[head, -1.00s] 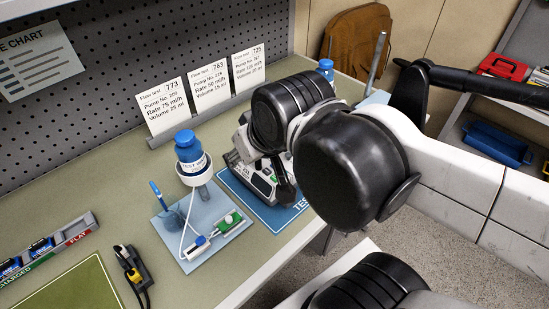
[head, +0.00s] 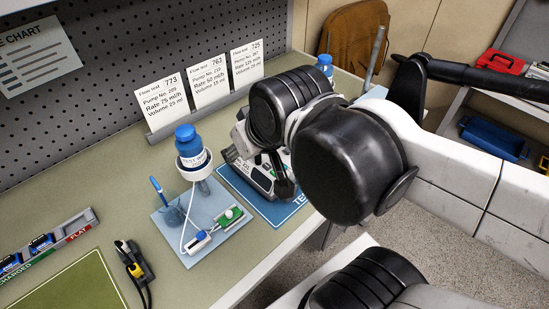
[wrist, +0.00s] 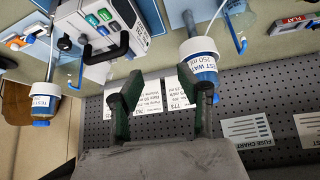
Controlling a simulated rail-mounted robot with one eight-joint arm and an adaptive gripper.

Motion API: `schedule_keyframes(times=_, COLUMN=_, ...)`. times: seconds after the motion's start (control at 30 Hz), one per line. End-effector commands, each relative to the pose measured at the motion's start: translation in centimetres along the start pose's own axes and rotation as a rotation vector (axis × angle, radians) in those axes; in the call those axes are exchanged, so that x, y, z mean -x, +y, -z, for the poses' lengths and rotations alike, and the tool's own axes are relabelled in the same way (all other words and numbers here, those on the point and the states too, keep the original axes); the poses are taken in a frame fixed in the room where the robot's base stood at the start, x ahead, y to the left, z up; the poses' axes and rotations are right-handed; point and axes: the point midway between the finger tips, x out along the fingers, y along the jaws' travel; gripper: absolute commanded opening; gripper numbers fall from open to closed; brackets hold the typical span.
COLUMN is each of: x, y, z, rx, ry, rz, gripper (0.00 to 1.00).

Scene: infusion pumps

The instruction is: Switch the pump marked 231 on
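A white and grey pump (head: 262,178) sits on the blue mat on the bench in the head view, largely covered by my arm. The pump also shows at the upper left of the wrist view (wrist: 75,18), with a row of green and blue buttons (wrist: 105,14) and a black handle. Its number is too small to read surely. My gripper (wrist: 160,88) is open and empty in the wrist view, its two dark green-padded fingers apart. The pump's front lies beyond and left of the fingers, not touching them.
A blue-capped test water bottle (head: 190,150) stands in a holder on a light blue tray (head: 168,222), left of the pump. Flow test cards (head: 205,82) stand behind. A black and yellow plug (head: 132,262) and a battery rack (head: 70,232) lie at left.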

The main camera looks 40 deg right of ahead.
Motion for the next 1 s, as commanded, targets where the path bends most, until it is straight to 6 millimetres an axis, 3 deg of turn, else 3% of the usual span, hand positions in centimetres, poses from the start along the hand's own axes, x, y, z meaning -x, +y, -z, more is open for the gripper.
schedule_keyframes(times=0.17, x=0.0, y=0.0, z=0.0, rx=0.0, ry=0.0, rz=0.0, gripper=0.36)
schedule_keyframes(times=0.47, x=0.0, y=0.0, z=0.0, rx=0.0, ry=0.0, rz=0.0, gripper=0.0)
schedule_keyframes(times=1.0, x=0.0, y=0.0, z=0.0, rx=0.0, ry=0.0, rz=0.0, gripper=0.0)
